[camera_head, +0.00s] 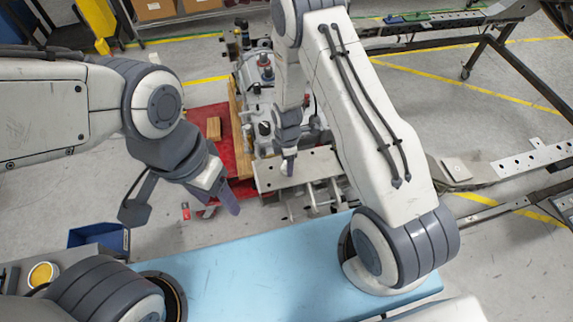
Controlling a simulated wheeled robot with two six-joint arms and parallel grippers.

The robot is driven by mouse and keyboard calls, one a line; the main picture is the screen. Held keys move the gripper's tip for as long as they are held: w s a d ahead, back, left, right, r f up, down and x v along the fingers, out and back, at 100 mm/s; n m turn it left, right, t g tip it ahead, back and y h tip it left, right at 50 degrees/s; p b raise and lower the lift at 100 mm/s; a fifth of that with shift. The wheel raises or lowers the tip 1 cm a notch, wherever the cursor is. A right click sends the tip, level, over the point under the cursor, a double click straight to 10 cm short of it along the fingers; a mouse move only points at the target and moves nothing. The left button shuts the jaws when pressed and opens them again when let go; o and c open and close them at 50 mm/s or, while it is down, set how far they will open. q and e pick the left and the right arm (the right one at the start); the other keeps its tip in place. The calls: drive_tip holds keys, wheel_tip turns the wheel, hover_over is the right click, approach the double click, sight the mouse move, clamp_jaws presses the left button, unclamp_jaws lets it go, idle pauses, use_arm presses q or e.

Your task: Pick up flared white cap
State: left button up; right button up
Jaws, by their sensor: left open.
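I cannot pick out a flared white cap with certainty. Several small pale parts sit on the chassis fixture (318,163), too small to tell apart. My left gripper (182,209) is open, its two dark fingers spread wide, above the floor left of the fixture. Nothing shows between its fingers. My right arm rises from the blue surface, bends at the top and reaches down to the fixture. My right gripper (288,165) is over the fixture's pale plate, small and partly hidden, so its jaws and any contact are unclear.
A red platform (241,150) lies under the machinery behind the fixture. A light blue surface (262,277) is in front. A blue bin (98,238) and a round yellow item (42,274) are at the lower left. Dark metal rails (505,70) stand at the right.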

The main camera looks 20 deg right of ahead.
clamp_jaws()
drive_tip(key=shift+r, duration=0.1)
drive_tip(key=shift+r+b, duration=0.55)
drive_tip(key=shift+r, duration=0.1)
wheel_tip(320, 180, up, 2)
drive_tip(key=shift+w+r+b, duration=0.1)
drive_tip(key=shift+r+b, duration=0.1)
drive_tip(key=shift+b, duration=0.45)
drive_tip(key=w+d+r+b, duration=0.3)
drive_tip(key=d+r, duration=0.4)
drive_tip(key=d, duration=0.4)
drive_tip(key=shift+d+b, duration=0.15)
drive_tip(key=shift+b, duration=0.35)
